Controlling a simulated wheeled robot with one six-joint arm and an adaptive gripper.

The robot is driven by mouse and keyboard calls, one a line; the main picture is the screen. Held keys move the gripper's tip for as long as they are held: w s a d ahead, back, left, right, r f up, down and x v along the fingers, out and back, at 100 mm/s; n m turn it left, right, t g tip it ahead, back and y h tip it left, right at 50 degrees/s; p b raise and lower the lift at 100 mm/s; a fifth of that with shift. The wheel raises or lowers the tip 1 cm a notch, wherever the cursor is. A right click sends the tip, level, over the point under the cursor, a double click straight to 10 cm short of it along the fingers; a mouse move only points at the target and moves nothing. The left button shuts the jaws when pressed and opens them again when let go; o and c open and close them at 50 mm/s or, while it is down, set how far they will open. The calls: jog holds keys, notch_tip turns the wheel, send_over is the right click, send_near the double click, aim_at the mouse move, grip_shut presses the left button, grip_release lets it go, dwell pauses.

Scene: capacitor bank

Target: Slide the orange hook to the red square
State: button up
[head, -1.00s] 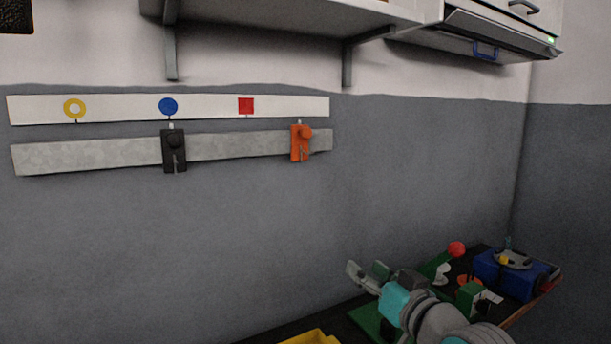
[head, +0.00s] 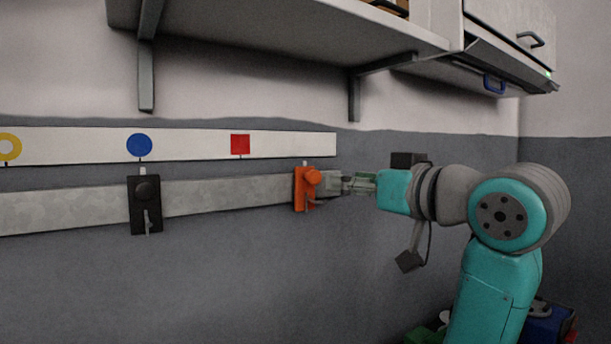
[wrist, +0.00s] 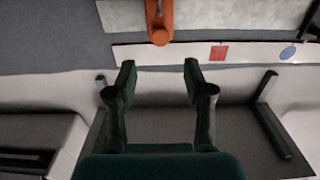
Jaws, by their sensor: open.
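The orange hook (head: 307,189) sits on the grey rail (head: 235,195) near its right end. The red square (head: 240,145) is on the white strip above the rail, left of the hook. My gripper (head: 350,184) is raised just right of the hook, pointing toward it. In the wrist view the open fingers (wrist: 160,72) are empty. The orange hook (wrist: 160,22) shows there beyond the fingertips, in line with the gap and not between them. The red square (wrist: 218,53) is to the right in that view. Whether a finger touches the hook cannot be told.
A black hook (head: 146,205) sits on the rail below the blue circle (head: 139,145). The rail between it and the orange hook is clear. A shelf (head: 270,30) on brackets overhangs the strip, and a cabinet (head: 500,45) hangs at the upper right.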

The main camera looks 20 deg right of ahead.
aim_at(316, 176)
jog(key=x, duration=1)
jog(key=shift+w+a+f, duration=0.1)
jog(key=shift+w, duration=0.1)
jog(key=shift+c, duration=0.2)
grip_shut()
